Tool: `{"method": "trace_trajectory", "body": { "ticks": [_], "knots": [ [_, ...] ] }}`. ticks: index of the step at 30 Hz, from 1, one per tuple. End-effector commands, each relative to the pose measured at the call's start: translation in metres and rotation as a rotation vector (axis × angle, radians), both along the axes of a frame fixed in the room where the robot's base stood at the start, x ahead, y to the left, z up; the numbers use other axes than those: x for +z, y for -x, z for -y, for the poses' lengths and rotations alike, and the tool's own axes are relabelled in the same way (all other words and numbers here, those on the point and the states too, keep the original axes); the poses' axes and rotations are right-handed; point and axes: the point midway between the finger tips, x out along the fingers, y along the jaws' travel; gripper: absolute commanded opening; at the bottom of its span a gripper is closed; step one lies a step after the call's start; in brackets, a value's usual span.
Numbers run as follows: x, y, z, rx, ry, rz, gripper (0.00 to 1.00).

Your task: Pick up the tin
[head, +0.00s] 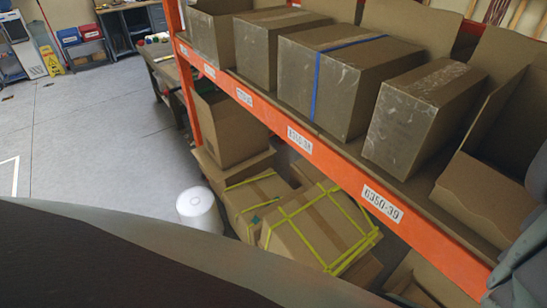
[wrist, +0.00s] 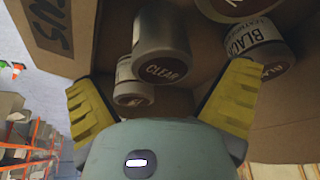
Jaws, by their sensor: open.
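Several tins sit in an open cardboard box in the wrist view. A grey tin with a dark round label reading "CLEAR" (wrist: 163,45) is in the middle, just beyond the space between my fingers. A smaller tin (wrist: 132,93) is below it to the left. A tin reading "BLACK" (wrist: 255,42) is at the right, and another tin (wrist: 228,8) is cut off at the top. My gripper (wrist: 160,82) has its two yellow fingers spread wide, with nothing held between them. Neither tins nor gripper can be made out in the head view.
The cardboard box (wrist: 105,22) surrounds the tins closely. In the head view, an orange rack (head: 330,155) holds several cardboard boxes, with more boxes (head: 320,225) strapped in yellow below. A white cylinder (head: 200,208) stands beside it. The grey floor (head: 95,140) at left is clear.

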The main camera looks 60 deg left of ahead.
Motion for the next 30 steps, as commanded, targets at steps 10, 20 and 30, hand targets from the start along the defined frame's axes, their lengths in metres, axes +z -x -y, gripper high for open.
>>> {"method": "trace_trajectory", "body": {
  "ticks": [10,20,30],
  "knots": [
    [-0.023,-0.009,0.008,0.000,-0.002,-0.004,1.00],
    [-0.041,-0.013,0.012,0.000,-0.001,-0.001,1.00],
    [-0.042,-0.013,0.013,-0.001,0.000,0.000,0.92]
  ]
}}
